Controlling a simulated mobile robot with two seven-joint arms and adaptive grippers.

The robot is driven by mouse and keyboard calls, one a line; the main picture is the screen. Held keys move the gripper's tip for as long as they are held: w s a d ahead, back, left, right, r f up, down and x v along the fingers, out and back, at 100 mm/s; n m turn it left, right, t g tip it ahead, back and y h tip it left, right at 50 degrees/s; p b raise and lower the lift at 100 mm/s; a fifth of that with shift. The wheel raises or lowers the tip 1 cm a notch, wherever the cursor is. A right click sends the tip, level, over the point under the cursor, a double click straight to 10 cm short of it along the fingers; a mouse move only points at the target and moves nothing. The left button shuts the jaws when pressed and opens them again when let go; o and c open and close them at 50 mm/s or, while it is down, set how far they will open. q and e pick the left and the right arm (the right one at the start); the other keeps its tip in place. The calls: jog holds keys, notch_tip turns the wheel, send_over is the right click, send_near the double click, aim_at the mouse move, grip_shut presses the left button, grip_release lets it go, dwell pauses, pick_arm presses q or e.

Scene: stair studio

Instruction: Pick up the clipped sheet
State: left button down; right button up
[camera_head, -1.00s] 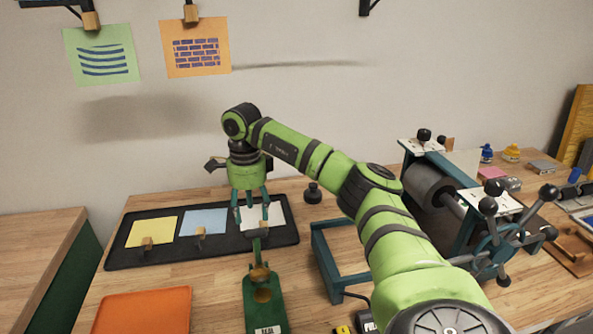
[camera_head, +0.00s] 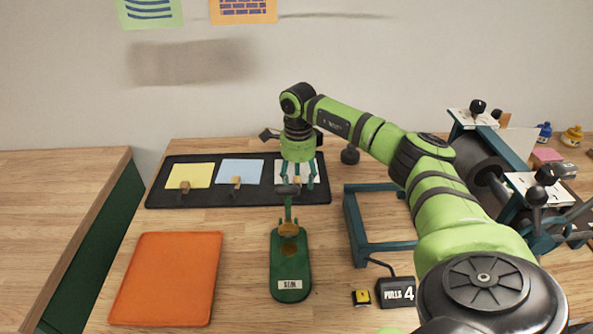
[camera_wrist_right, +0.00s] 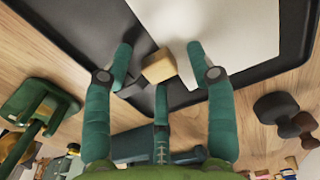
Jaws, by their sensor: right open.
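Three sheets lie in a row on a black tray (camera_head: 165,172): a yellow sheet (camera_head: 190,175), a blue sheet (camera_head: 240,171) and a white sheet at the right end. The white sheet (camera_wrist_right: 225,28) and its wooden clip block (camera_wrist_right: 158,66) show in the right wrist view. My right gripper (camera_head: 297,184) points down over the front edge of the white sheet. In the right wrist view its open fingers (camera_wrist_right: 159,52) stand on either side of the clip block, with gaps to it. My left gripper is out of view.
The yellow and blue sheets have clips (camera_head: 185,186) (camera_head: 236,181). A green stand (camera_head: 290,265) is in front of the tray, beside an orange mat (camera_head: 168,278). A teal frame (camera_head: 352,225) and a roller press (camera_head: 475,160) stand to the right. A dark knob (camera_head: 350,155) is behind.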

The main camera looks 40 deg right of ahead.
jog(key=c, duration=0.9)
jog(key=shift+c, duration=0.2)
jog(key=shift+r, duration=0.1)
